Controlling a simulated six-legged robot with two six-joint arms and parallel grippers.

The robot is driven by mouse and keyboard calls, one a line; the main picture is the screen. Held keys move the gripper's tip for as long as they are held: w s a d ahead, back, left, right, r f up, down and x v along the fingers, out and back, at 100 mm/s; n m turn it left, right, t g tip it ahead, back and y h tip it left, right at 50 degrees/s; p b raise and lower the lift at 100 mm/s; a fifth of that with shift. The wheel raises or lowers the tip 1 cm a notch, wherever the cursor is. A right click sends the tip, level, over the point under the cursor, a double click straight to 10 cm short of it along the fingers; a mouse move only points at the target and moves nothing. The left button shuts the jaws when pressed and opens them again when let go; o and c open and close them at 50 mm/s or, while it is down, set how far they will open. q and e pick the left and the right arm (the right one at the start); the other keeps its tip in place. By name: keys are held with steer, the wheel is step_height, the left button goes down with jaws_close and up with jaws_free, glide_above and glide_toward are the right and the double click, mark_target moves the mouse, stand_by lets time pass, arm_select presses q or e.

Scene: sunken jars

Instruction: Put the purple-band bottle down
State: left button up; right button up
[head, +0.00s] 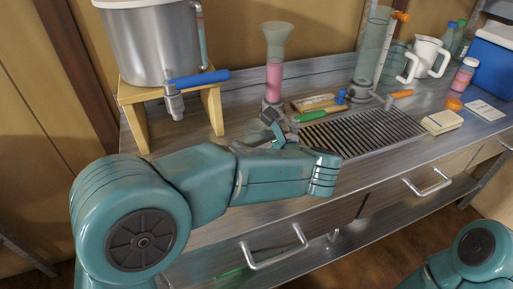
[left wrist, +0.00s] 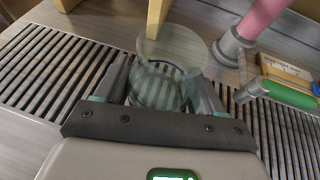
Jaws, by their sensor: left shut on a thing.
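My left gripper (left wrist: 155,92) is shut on a clear glass bottle (left wrist: 170,50) that stands between its fingers in the left wrist view. I look down through the bottle's round mouth and see grate slats through it. No purple band shows, and I cannot tell whether the bottle's base touches the grate. In the head view my left gripper (head: 272,122) is small and partly hidden behind my teal forearm, near the left end of the slatted drain grate (head: 365,135). My right gripper is out of view.
A cylinder of pink liquid (head: 273,80) stands just behind the gripper, with a green-handled tool (head: 310,116) beside it. A steel pot (head: 150,45) with a blue-handled tap sits on a wooden stand (head: 140,125). A tall glass cylinder (head: 372,45) stands behind the grate.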

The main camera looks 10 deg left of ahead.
arm_select(q)
steer(key=shift+f, duration=0.25)
steer(key=shift+f, duration=0.2)
steer(key=o, duration=1.3)
